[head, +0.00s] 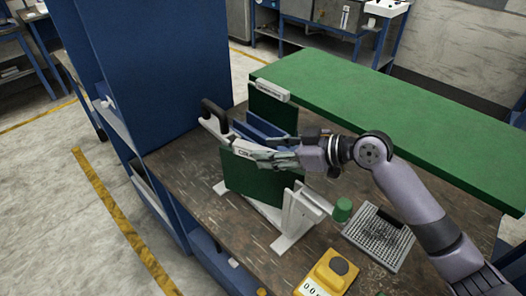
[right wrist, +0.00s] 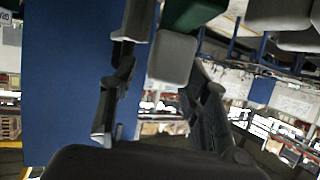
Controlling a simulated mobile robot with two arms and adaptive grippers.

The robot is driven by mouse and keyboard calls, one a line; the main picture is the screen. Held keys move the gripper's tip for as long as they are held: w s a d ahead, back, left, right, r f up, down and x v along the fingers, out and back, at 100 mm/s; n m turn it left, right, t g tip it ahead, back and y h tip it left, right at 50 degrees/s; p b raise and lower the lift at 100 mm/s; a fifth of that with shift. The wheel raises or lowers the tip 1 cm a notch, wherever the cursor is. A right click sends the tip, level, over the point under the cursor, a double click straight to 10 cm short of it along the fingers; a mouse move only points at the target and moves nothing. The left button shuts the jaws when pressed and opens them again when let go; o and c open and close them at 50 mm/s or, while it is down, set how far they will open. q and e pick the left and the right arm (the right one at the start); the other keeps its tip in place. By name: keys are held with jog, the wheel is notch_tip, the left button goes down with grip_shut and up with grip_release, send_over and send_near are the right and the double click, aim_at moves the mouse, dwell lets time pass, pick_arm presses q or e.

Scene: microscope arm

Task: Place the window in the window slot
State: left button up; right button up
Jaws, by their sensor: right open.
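A white stand (head: 289,240) on the brown bench holds upright panels: a dark green panel (head: 245,180) in front, a blue panel (head: 262,129) in the middle and another green panel (head: 269,106) behind. Pale labelled strips top the green panels. I cannot tell for certain which panel is the window, or which gap is its slot. My right gripper (head: 272,150) is open at the front panel's top strip (head: 246,149). In the right wrist view, a pale grey block (right wrist: 173,57) shows between its spread fingers (right wrist: 160,100); contact is unclear. My left gripper is out of view.
A black handle (head: 214,114) rises at the stand's left. A green cap (head: 342,210), a perforated grey tray (head: 379,238) and a yellow device (head: 327,274) sit to the right. A tall blue cabinet (head: 140,70) and a long green slab (head: 400,125) bound the bench.

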jog(key=b+v, duration=0.2)
jog(key=v, duration=0.6)
jog(key=shift+s+d+f, duration=0.1)
jog(key=shift+d+f, duration=0.05)
jog(key=shift+d, duration=0.1)
jog(key=shift+s+d+r, duration=0.3)
jog(key=shift+d+r, duration=0.1)
jog(key=shift+d, duration=0.05)
